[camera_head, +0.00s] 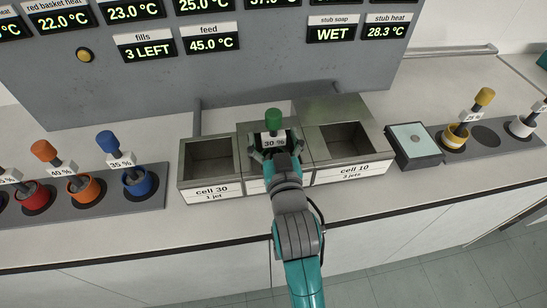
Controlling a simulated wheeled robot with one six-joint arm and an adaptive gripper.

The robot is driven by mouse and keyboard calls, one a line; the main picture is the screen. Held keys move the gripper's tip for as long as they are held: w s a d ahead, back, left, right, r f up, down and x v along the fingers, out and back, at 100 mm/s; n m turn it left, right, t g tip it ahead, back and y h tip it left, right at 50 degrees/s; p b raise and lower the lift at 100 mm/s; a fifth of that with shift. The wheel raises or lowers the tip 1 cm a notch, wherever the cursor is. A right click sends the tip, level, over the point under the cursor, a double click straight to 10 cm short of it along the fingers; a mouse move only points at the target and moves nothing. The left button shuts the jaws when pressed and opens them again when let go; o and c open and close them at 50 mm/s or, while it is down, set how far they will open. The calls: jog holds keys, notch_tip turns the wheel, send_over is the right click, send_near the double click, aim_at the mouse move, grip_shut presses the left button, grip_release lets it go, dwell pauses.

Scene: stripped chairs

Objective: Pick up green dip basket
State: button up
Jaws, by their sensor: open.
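The green dip basket shows as a green knob (274,117) with a white tag reading "30 %" just below it. It stands upright at the middle cell (248,127), between the cells marked "cell 30" and "cell 10". My gripper (275,149) is open at the basket, with its fingers on either side below the tag. The basket's lower part is hidden by my gripper and arm. I cannot tell whether the fingers touch it.
Cell 30 (183,172) on the left and cell 10 (376,150) on the right look empty. Red, orange and blue baskets (137,180) stand in a rack at left. A small square device (414,140) and another rack (508,147) are at right. A display panel (240,75) rises behind.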

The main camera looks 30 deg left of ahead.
jog(key=shift+c, duration=0.2)
grip_shut()
